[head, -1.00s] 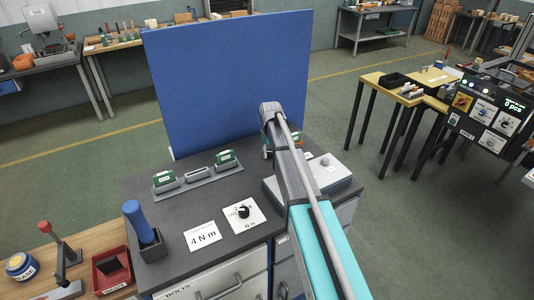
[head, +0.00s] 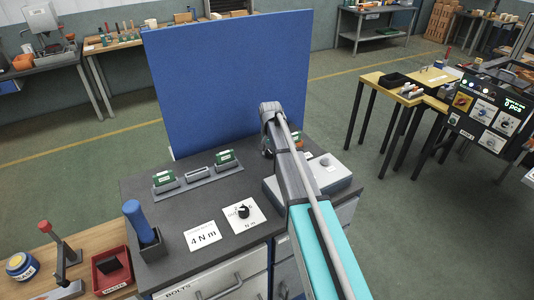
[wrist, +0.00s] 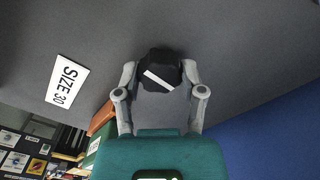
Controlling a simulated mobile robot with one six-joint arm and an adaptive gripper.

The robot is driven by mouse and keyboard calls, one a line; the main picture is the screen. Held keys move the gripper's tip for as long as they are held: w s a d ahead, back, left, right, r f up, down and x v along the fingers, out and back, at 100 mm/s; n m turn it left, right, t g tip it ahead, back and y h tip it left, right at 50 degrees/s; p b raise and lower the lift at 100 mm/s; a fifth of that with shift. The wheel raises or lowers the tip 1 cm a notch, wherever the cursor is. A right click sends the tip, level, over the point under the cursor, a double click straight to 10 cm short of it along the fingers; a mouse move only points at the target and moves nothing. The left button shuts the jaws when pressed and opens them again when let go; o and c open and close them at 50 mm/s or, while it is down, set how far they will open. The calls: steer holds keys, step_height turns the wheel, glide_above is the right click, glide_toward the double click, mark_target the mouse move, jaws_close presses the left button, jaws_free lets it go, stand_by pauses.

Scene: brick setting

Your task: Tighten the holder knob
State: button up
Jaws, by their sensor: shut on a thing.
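A black knob (wrist: 163,64) with a white stripe sits on a grey surface in the wrist view. My gripper (wrist: 160,76) has one finger on each side of it and is shut on it. The stripe lies aslant. A white "SIZE 30" label (wrist: 68,80) is on the same surface to the left. In the head view my arm hides the knob and most of the gripper, near the right part of the bench.
The dark bench top (head: 165,215) holds a "4 N m" card (head: 202,236), a black dial (head: 243,211), a rack (head: 197,180) with green-topped items and a blue-handled tool (head: 137,221) in a stand. A blue panel (head: 225,80) stands behind.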

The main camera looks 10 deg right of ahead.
steer(key=m, duration=0.5)
steer(key=shift+s, duration=0.2)
stand_by(0.4)
steer(key=o, duration=1.1)
steer(key=shift+s+r, duration=0.1)
steer(key=shift+r, duration=0.05)
steer(key=shift+o, duration=0.2)
steer(key=shift+w, duration=0.25)
